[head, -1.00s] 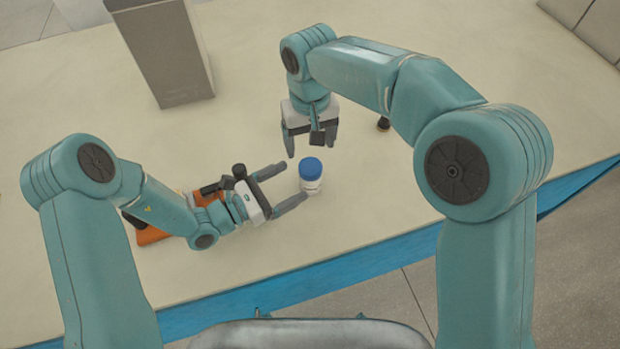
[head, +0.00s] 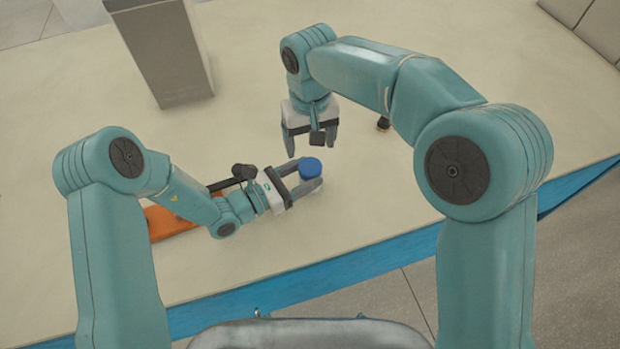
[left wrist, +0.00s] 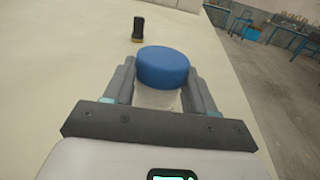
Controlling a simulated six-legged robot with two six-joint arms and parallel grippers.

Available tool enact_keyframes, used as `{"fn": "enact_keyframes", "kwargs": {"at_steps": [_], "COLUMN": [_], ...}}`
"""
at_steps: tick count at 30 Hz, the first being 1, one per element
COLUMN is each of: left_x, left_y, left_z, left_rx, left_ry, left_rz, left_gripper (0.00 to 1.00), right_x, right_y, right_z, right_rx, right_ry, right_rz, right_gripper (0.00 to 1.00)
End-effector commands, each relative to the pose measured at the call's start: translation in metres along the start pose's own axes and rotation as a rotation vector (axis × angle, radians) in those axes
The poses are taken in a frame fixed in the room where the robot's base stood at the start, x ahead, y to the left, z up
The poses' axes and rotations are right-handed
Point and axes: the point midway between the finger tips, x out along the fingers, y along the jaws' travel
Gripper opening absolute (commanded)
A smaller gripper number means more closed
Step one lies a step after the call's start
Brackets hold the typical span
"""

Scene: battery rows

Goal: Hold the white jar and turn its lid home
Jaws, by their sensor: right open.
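The white jar (left wrist: 158,98) stands upright on the table with a blue lid (head: 311,168) on top. The lid also shows in the left wrist view (left wrist: 162,67). My left gripper (head: 308,176) has its two fingers on either side of the jar's white body, below the lid, and looks shut on it. In the head view the fingers and lid hide most of the body. My right gripper (head: 310,146) is open and empty, pointing down, just beyond the jar in the picture. Whether the lid is fully seated cannot be seen.
An orange object (head: 168,221) lies on the table behind my left forearm. A tall grey box (head: 166,50) stands at the back left. A small dark item (head: 383,123) stands right of my right gripper. The table's blue front edge (head: 290,293) is nearer me.

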Motion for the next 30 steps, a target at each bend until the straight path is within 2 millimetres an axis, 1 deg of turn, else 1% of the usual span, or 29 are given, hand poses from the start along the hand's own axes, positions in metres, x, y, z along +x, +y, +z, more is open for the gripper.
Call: {"fn": "enact_keyframes", "kwargs": {"at_steps": [5,8,15,18,27,30], "left_x": [-0.0001,-0.0001,-0.0001,-0.0001,-0.0001,-0.0001], "left_y": [-0.0001,-0.0001,-0.0001,-0.0001,0.0,0.0], "left_z": [-0.0001,-0.0001,-0.0001,-0.0001,-0.0001,-0.0001], "left_rx": [0.0,0.0,0.0,0.0,0.0,0.0], "left_ry": [0.0,0.0,0.0,0.0,0.0,0.0], "left_rz": [0.0,0.0,0.0,0.0,0.0,0.0], "left_gripper": [0.0,0.0,0.0,0.0,0.0,0.0], "right_x": [0.0,0.0,0.0001,0.0001,0.0007,0.0063], "right_y": [0.0,0.0,0.0003,0.0004,0.0003,0.0004], "right_z": [0.0,0.0,0.0004,0.0004,0.0004,0.0005], "right_rx": [0.0,-0.04,-0.33,-0.388,-0.395,-0.394], "right_ry": [0.0,0.0,0.001,0.001,0.001,0.0], "right_rz": [0.0,0.0,0.0,0.0,0.0,0.0], "right_gripper": [0.78,0.78,0.78,0.78,0.78,0.78]}}
